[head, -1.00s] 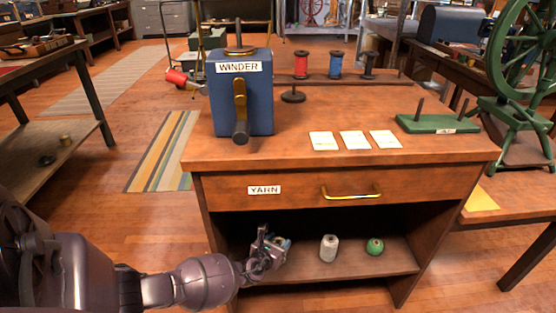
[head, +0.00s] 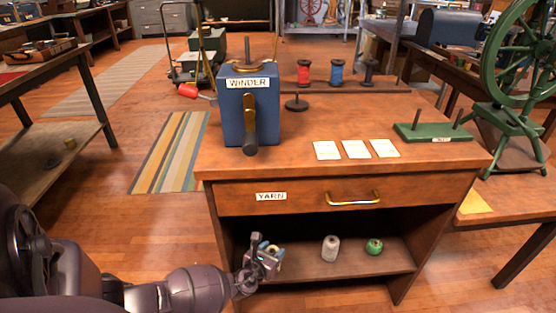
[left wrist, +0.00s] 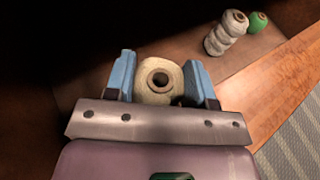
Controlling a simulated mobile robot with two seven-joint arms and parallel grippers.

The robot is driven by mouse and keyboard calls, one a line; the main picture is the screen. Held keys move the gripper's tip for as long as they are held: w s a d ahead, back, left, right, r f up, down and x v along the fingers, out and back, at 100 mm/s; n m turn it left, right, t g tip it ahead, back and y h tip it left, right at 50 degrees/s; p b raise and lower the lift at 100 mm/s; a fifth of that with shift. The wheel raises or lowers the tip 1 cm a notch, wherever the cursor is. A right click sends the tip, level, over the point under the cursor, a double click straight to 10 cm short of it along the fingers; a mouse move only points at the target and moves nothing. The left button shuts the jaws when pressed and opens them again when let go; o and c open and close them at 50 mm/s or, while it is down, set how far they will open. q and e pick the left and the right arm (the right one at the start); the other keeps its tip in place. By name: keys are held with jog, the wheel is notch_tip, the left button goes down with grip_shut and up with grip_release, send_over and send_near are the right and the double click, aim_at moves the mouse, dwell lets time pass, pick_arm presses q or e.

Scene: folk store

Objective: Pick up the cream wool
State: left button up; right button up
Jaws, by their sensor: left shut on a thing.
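The cream wool (left wrist: 150,94) is a pale roll with a dark hole in its core. In the left wrist view it sits between the two blue fingers of my left gripper (left wrist: 162,76), which is shut on it. In the head view my left gripper (head: 268,255) is at the left part of the open shelf under the drawer marked YARN. The wool is mostly hidden there by the fingers. My right gripper is not in view.
A grey-white yarn cone (head: 330,249) and a green ball (head: 374,247) stand on the shelf (head: 350,267) to the right of my gripper. The drawer (head: 410,194) is shut above. The blue winder (head: 265,115) stands on the tabletop.

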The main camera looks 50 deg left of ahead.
pick_arm(q)
jog(key=s+d+p, duration=0.1)
jog(key=s+d, duration=0.2)
jog(key=s, duration=0.8)
jog(key=shift+s, duration=0.15)
jog(key=shift+d+r, duration=0.15)
